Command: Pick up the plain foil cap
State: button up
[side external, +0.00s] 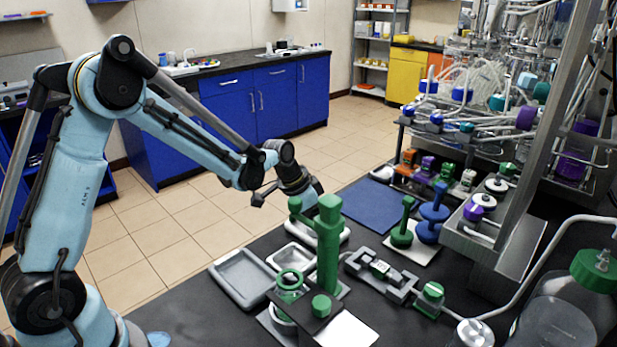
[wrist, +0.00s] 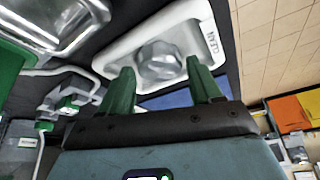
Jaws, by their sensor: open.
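The silvery foil cap (wrist: 163,62) sits in a white tray (wrist: 108,58) with dark lettering on its rim, in the wrist view. My gripper (wrist: 159,72) is open, with its two green fingers apart. In that picture the cap shows between and just beyond the fingertips; I cannot tell whether they are level with it. I see no contact. In the side view my wrist hangs over the far side of the bench, near a tall green stand (side external: 329,255). The cap cannot be made out there.
A grey tray (side external: 243,278) and a small metal tray (side external: 290,257) lie left of the green stand. A blue mat (side external: 372,206) is behind it. Green and blue upright tools (side external: 432,215) stand to the right. Tubing and bioreactor racks crowd the right side.

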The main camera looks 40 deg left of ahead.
jog(key=shift+w+f, duration=0.1)
jog(key=shift+f, duration=0.2)
jog(key=c, duration=0.9)
jog(key=shift+r, duration=0.1)
